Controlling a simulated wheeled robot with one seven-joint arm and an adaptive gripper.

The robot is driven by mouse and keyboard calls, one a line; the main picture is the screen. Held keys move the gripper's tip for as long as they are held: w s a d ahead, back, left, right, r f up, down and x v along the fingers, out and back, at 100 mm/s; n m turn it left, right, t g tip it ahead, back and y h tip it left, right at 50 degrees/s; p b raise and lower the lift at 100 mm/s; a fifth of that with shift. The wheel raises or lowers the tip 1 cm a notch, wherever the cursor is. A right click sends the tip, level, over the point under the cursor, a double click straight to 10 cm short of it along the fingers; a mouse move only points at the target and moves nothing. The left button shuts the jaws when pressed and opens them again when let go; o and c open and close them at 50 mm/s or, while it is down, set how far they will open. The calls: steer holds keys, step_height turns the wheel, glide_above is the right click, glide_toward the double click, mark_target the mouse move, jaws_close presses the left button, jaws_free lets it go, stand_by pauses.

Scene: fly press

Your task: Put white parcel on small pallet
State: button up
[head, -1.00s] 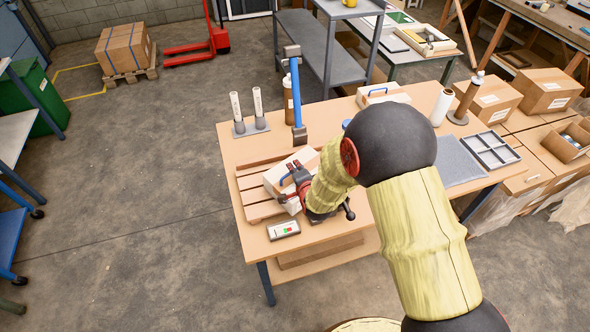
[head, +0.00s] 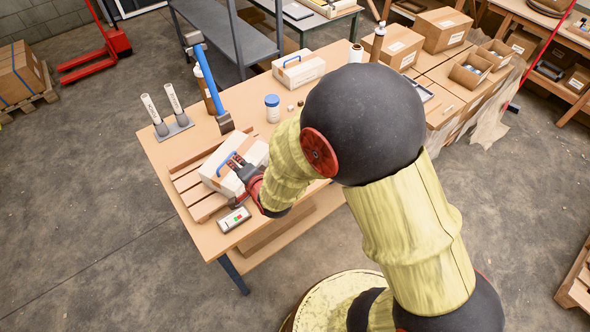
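The white parcel (head: 256,152) with a blue handle (head: 222,162) is over the small slatted wooden pallet (head: 189,184) at the table's near left. The pallet's slats show to its left and front. I cannot tell whether the parcel's underside fully rests on the slats. My gripper (head: 238,166) is at the parcel's handle, with dark and red finger parts beside it. My wrist hides part of the parcel's right side, and the fingertips are too small to tell whether they grip the handle. A second white parcel with a blue handle (head: 300,72) stands at the table's back.
A small device with a lit screen (head: 234,219) lies by the pallet's near corner. A blue upright tool (head: 208,85), two white tubes (head: 162,115) in a stand and a blue-lidded jar (head: 272,108) stand behind. Cardboard boxes (head: 397,47) are at the right.

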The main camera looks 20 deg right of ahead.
steer(key=s+d+r+n+g+h, duration=0.1)
steer(key=s+d+r+n, duration=0.3)
steer(key=r, duration=0.3)
steer(key=s+d+r+n+g, duration=0.2)
steer(key=s+d+r, duration=0.1)
steer(key=s+r, duration=0.25)
steer(key=s+d+r+n+g+h, duration=0.1)
steer(key=s+d+r+n, duration=0.3)
steer(key=r, duration=0.3)
steer(key=s+d+r+n+g, duration=0.1)
steer(key=s+r, duration=0.1)
steer(key=s, duration=0.5)
steer(key=s+d+r+n+g, duration=0.1)
steer(key=s+d+r, duration=0.1)
steer(key=s, duration=0.4)
steer(key=shift+s, duration=0.4)
steer(key=shift+d+f, duration=0.1)
steer(key=shift+f, duration=0.05)
step_height(320, 180, down, 11)
steer(key=b, duration=1.1)
